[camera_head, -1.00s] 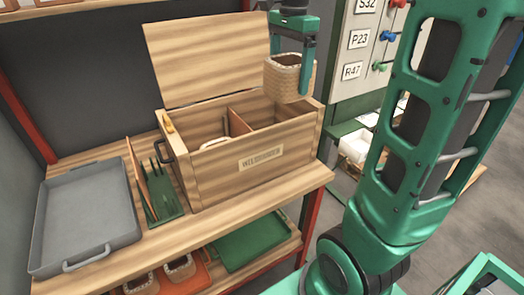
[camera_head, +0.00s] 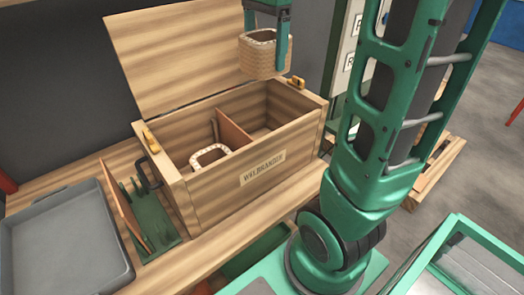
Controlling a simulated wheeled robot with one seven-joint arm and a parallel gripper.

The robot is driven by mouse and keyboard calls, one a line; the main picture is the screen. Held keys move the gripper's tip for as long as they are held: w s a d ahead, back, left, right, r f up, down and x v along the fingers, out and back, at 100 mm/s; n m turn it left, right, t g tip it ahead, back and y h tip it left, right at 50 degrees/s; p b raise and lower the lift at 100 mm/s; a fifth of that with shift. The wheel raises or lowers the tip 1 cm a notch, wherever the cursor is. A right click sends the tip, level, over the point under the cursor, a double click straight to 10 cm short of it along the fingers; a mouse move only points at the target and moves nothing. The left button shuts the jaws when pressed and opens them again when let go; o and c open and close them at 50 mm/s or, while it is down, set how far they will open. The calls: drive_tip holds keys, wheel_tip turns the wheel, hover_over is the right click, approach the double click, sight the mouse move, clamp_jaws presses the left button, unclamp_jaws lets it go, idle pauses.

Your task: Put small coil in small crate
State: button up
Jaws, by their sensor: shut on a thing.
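My gripper (camera_head: 266,42) is shut on a tan, woven-looking square coil (camera_head: 258,55) with an open middle. It holds the coil upright in the air above the rear right part of an open wooden crate (camera_head: 215,185). The coil is apart from the crate. A divider (camera_head: 235,133) splits the crate inside into a left and a right compartment. Another coil (camera_head: 209,156) with a pale rim sits in the left compartment. The visible part of the right compartment looks empty; its near floor is hidden by the front wall.
The crate's lid (camera_head: 180,50) stands open at the back. A grey tray (camera_head: 65,245) and a green rack (camera_head: 152,222) with an upright wooden panel lie left of the crate on the bench. A labelled board (camera_head: 350,40) stands behind at the right.

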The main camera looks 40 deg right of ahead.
drive_tip(key=a, duration=0.1)
approach(260, 136)
drive_tip(key=s+a+f, duration=0.2)
drive_tip(key=s+f, duration=0.1)
drive_tip(key=s+a+f, duration=0.1)
drive_tip(key=shift+s+a+f, duration=0.25)
drive_tip(key=shift+s+f, duration=0.05)
drive_tip(key=shift+s, duration=0.1)
idle(0.4)
drive_tip(key=o, duration=1.3)
drive_tip(key=shift+f, duration=0.1)
drive_tip(key=shift+c, duration=0.2)
drive_tip(key=shift+o, duration=0.7)
